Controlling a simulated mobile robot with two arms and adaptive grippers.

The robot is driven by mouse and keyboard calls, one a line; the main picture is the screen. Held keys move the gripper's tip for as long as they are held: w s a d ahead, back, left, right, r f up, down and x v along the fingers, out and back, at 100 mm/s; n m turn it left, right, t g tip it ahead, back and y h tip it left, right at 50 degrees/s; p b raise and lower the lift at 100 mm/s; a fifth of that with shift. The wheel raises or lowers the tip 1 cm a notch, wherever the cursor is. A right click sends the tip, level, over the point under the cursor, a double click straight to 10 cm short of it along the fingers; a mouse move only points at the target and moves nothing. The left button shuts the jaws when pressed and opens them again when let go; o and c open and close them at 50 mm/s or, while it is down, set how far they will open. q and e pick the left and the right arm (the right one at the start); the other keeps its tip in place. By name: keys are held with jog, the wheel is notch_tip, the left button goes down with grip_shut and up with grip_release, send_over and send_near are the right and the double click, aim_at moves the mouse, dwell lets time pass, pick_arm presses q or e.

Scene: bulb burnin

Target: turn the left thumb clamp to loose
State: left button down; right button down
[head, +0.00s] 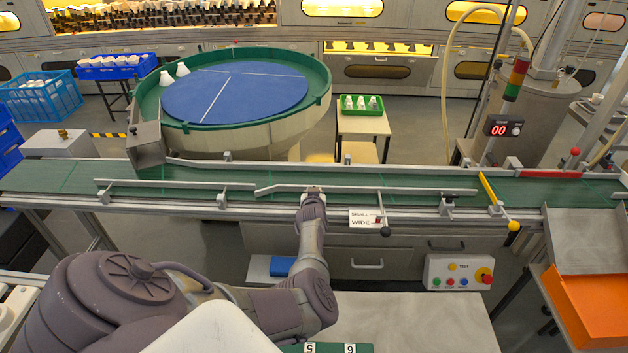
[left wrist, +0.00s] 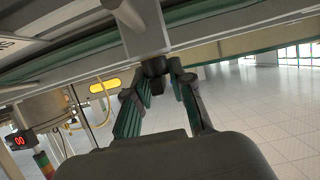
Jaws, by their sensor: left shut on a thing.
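My left gripper (head: 313,196) is at the near rail of the conveyor, about mid-belt, with my arm reaching up to it from below. In the left wrist view my left gripper (left wrist: 158,82) has its two green-padded fingers closing in on a dark knob, the thumb clamp (left wrist: 154,66), under a grey bracket (left wrist: 148,35). The gripper is shut on this knob. In the head view the knob is hidden behind the gripper. Which way the clamp is turned cannot be told. My right gripper is not in view.
The near guide rail (head: 400,190) runs along the green belt (head: 70,177). A SMALL/WIDE sign (head: 362,218) and a black-knobbed lever (head: 385,230) are just right of the gripper. A yellow-knobbed lever (head: 513,226) and a button box (head: 458,272) stand farther right.

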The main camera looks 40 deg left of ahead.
pick_arm(q)
jog(key=shift+r, duration=0.1)
jog(key=c, duration=1)
grip_release()
notch_tip(320, 180, up, 10)
jog(key=shift+w, duration=0.1)
